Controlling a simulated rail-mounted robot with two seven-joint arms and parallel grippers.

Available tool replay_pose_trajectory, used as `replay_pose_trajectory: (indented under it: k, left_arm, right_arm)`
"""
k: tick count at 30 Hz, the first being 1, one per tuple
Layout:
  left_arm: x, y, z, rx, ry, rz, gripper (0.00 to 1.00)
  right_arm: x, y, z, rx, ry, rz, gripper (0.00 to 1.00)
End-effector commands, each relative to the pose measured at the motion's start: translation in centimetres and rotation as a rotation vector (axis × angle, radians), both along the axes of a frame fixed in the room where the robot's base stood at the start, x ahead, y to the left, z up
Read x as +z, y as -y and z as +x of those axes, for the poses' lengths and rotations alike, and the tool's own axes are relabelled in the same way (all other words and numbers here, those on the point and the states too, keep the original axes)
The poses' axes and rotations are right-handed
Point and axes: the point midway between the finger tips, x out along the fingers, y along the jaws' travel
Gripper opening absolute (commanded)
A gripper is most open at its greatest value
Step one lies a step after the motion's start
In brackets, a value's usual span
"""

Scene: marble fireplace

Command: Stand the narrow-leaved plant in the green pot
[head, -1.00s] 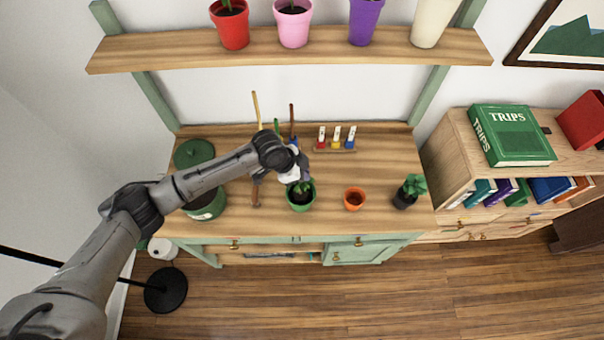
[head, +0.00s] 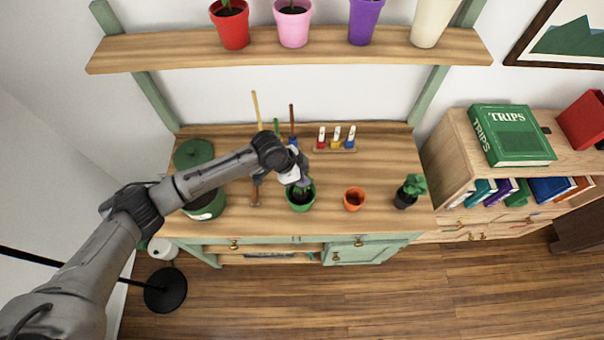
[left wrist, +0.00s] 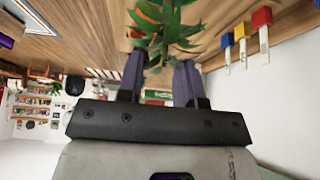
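The green pot (head: 301,207) stands on the wooden bench top, in front of the middle. The narrow-leaved plant (head: 298,192) shows at its mouth, partly hidden by my gripper in the head view. My left gripper (head: 304,182) is just above the pot. In the left wrist view, the plant's long green leaves (left wrist: 170,28) reach beyond and between my two fingers (left wrist: 161,62), which stand apart with a gap. The foot of the plant is hidden, so I cannot tell how deep it sits. My right gripper is out of view.
An empty orange pot (head: 354,199) and a dark pot with a broad-leaved plant (head: 412,189) stand to the right. A dark green bin (head: 206,206) is at the left, under my arm. Tools and a small rack of labels (head: 336,146) are behind. A shelf of pots (head: 290,48) is above.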

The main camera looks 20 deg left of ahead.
Motion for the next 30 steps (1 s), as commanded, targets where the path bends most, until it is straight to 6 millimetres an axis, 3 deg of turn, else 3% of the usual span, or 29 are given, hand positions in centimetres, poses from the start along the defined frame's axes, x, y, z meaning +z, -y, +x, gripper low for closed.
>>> replay_pose_trajectory:
  k: [18, 30]
  left_arm:
    - [8.7, -4.3, -2.1, 0.000, 0.002, 0.000, 0.33]
    - [10.6, -5.2, -2.7, 0.000, 0.000, 0.000, 0.33]
  right_arm:
    - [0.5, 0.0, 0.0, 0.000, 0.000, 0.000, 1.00]
    - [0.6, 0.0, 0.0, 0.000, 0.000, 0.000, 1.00]
